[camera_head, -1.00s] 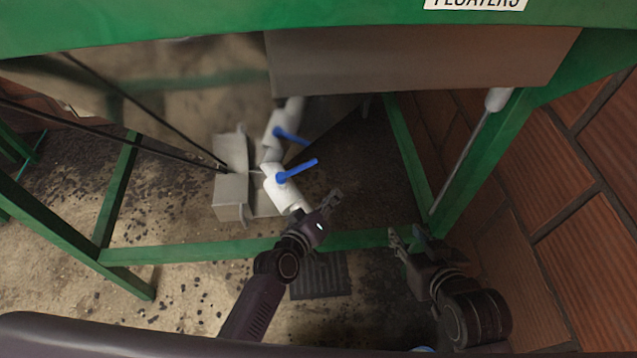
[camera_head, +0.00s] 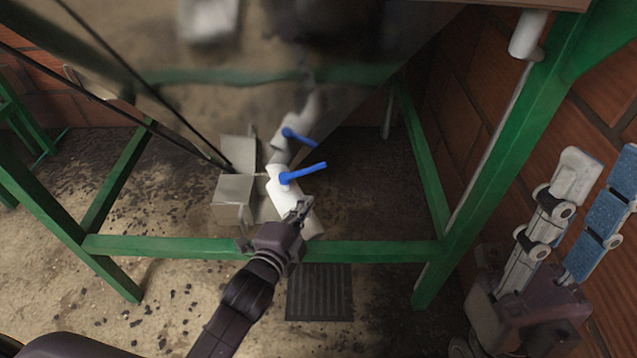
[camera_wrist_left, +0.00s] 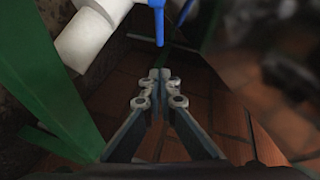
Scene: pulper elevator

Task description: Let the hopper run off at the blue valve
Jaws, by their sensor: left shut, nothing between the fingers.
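The blue valve handle (camera_head: 303,173) sticks out to the right from a white pipe (camera_head: 283,190) under the hopper's shiny metal wall (camera_head: 345,95). A blurred blue handle and white pipe above look like their reflection in that wall. My left gripper (camera_head: 300,210) is shut and empty, just below the handle and in front of the pipe's lower end. In the left wrist view, the handle (camera_wrist_left: 158,25) hangs down just beyond the shut fingertips (camera_wrist_left: 160,75), apparently apart from them. The white pipe (camera_wrist_left: 90,38) is at upper left. My right gripper (camera_head: 590,210) is open at the right.
A green frame bar (camera_head: 190,246) runs across below the pipe, behind my left gripper. A green post (camera_head: 500,165) and brick wall (camera_head: 595,115) stand at the right. A grey metal box (camera_head: 233,197) is left of the pipe. A dark floor grate (camera_head: 320,291) lies below.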

